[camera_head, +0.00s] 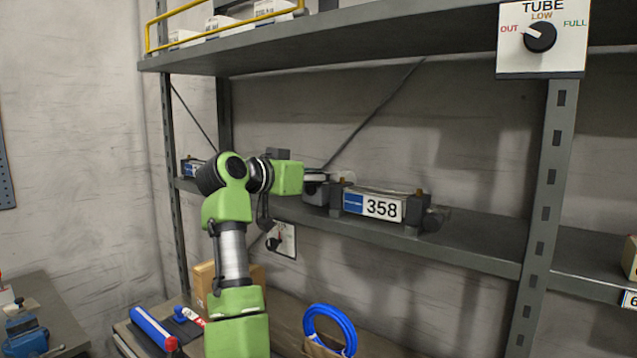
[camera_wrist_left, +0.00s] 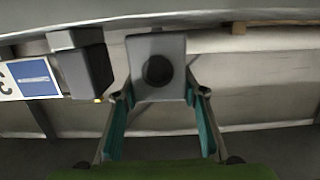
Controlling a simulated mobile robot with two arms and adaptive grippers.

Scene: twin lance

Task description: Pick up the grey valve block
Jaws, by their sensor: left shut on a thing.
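The grey valve block (camera_wrist_left: 145,88) shows in the left wrist view as a squarish grey block with a dark round spot on its face. My left gripper (camera_wrist_left: 160,96) is shut on it, with a teal-lined finger on each side. In the head view the grey block (camera_head: 317,192) is at the middle shelf, just left of the box labelled 358 (camera_head: 380,207). My left gripper (camera_head: 315,175) reaches it there from the left and partly hides it. Whether the block touches the shelf is not clear. My right gripper is not in view.
The upper shelf (camera_head: 350,40) runs above my arm. A dark block (camera_wrist_left: 85,70) stands beside the valve block in the wrist view. A blue ring (camera_head: 330,325) lies below.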

